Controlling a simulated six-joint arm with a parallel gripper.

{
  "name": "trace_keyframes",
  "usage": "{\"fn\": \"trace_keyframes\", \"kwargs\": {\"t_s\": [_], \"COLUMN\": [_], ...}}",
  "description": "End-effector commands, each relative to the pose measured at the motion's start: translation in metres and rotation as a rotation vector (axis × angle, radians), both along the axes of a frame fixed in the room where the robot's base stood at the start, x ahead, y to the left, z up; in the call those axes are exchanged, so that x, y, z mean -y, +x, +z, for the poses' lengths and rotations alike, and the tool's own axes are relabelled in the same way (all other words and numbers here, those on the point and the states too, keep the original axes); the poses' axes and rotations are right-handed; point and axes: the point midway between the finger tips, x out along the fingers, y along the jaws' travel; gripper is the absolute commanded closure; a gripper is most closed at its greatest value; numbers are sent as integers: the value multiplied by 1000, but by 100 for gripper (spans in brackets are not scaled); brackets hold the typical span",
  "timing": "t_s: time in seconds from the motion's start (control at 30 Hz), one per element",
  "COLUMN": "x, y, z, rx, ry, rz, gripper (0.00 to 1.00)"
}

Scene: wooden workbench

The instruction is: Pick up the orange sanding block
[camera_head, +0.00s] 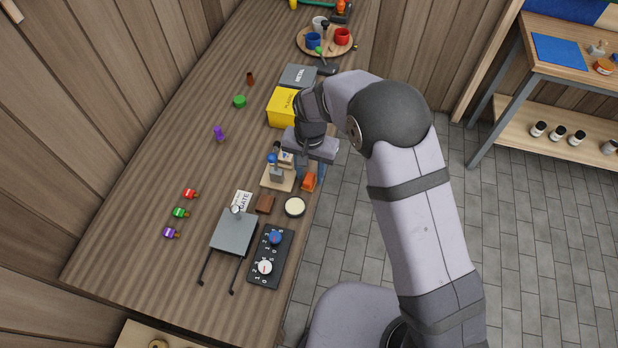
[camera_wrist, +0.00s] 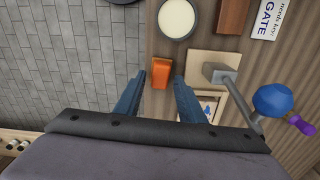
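The orange sanding block (camera_head: 309,181) lies near the workbench's front edge, right of a small wooden base with a lever. In the wrist view the orange block (camera_wrist: 161,73) sits between and just beyond the tips of my gripper's two blue fingers. My gripper (camera_wrist: 159,82) is open and empty, pointing down at the bench above the block. In the head view my gripper (camera_head: 309,170) is seen from above, and its body partly hides the fingers. I cannot tell the exact height of the fingertips above the bench.
A wooden base (camera_head: 273,179) with a blue-knobbed lever stands close left of the block. A round cream-topped tin (camera_head: 295,206) and a brown block (camera_head: 264,204) are nearby. A yellow box (camera_head: 282,107) stands behind. The bench edge drops to tiled floor on the right.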

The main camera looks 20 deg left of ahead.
Motion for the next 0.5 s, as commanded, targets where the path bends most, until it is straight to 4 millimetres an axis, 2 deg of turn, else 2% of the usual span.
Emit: {"fn": "trace_keyframes", "kwargs": {"t_s": [0.13,0.4,0.43,0.5], "x": [0,0,0,0], "y": [0,0,0,0], "z": [-12,-15,-15,-15], "rx": [-1,1,1,1], "ry": [-1,1,1,1], "rz": [0,0,0,0], "gripper": [64,64,66,83]}}
